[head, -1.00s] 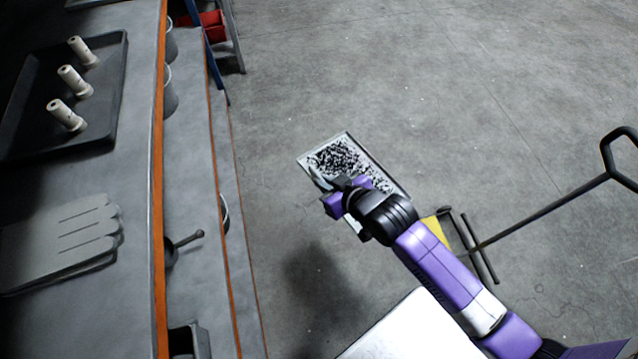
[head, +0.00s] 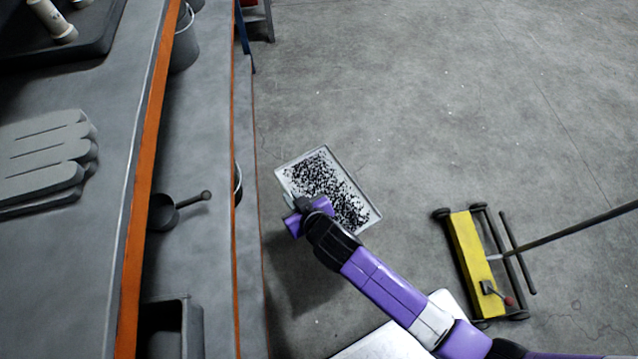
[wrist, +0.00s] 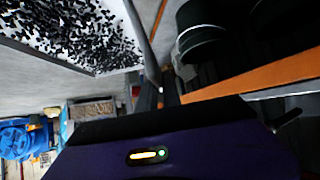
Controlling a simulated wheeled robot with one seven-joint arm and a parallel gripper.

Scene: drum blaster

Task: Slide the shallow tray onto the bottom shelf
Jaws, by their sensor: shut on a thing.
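The shallow tray (head: 370,221) is light grey with a raised rim and holds many small black pellets. In the head view it is held above the floor, to the right of the shelving and apart from it. My gripper (head: 298,206) is shut on the tray at its near-left edge. In the wrist view the tray (wrist: 128,62) fills the upper left, with its rim beside the fingers. The shelving's upper shelf (head: 60,240) and a lower shelf (head: 205,255) show at the left, with orange front edges. The bottom shelf is largely hidden beneath them.
Gloves (head: 45,160) lie on the upper shelf. A scoop (head: 165,212), a bucket (head: 185,45) and a dark bin (head: 170,330) are on the shelf below. A yellow wheeled sweeper (head: 470,260) stands on the floor at the right. The floor beyond the tray is clear.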

